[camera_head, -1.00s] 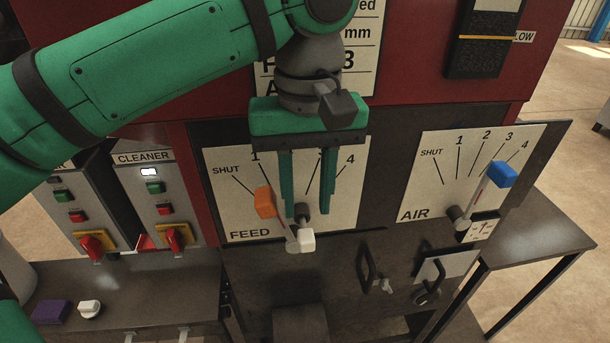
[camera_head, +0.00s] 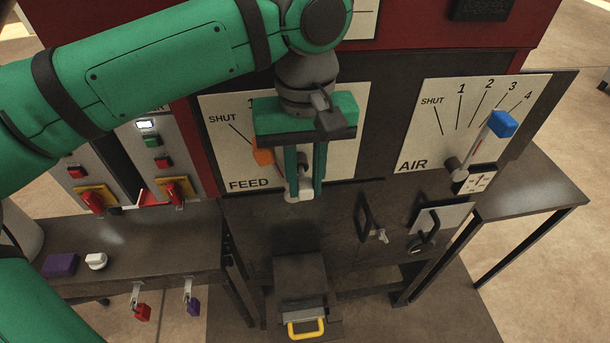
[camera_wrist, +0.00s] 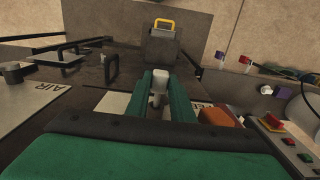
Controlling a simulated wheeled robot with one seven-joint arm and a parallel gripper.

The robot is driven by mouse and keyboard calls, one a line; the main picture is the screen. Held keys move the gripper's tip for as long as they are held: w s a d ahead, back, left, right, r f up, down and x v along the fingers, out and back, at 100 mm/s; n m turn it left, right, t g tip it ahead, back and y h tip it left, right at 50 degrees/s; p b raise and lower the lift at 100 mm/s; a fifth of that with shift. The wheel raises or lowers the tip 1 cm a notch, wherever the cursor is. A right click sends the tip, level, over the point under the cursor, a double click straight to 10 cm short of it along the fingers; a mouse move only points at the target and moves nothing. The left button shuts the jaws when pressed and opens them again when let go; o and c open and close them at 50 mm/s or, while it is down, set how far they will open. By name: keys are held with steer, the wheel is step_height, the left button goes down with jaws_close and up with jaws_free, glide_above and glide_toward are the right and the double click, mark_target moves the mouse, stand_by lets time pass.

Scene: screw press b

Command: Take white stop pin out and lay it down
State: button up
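The white stop pin (camera_head: 303,196) is at the lower end of the FEED dial on the press front, by the lever hub. It also shows in the wrist view (camera_wrist: 158,77), upright between the fingertips. My gripper (camera_head: 305,190) points down in front of the FEED plate (camera_head: 232,150). Its two green fingers (camera_wrist: 157,88) are close together on either side of the pin and look shut on it. The orange FEED lever handle (camera_head: 263,157) is just left of the fingers, partly hidden by the gripper. Most of the dial's numbers are covered.
The AIR lever with a blue handle (camera_head: 502,124) is on the right. A left bench (camera_head: 150,254) carries a purple block (camera_head: 61,265) and a white knob-like piece (camera_head: 96,261), with clear room beside them. Black handles (camera_head: 366,215) and a yellow-handled drawer (camera_head: 305,329) are below.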

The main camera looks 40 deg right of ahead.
jaws_close()
steer(key=shift+s+a, duration=0.1)
steer(key=shift+s, duration=0.05)
steer(key=shift+s+a, duration=0.25)
steer(key=shift+s, duration=0.15)
steer(key=shift+s+a, duration=0.25)
steer(key=shift+s, duration=0.2)
steer(key=shift+s+a, duration=0.2)
steer(key=shift+s, duration=0.25)
steer(key=shift+s+a, duration=0.65)
steer(key=shift+s, duration=0.25)
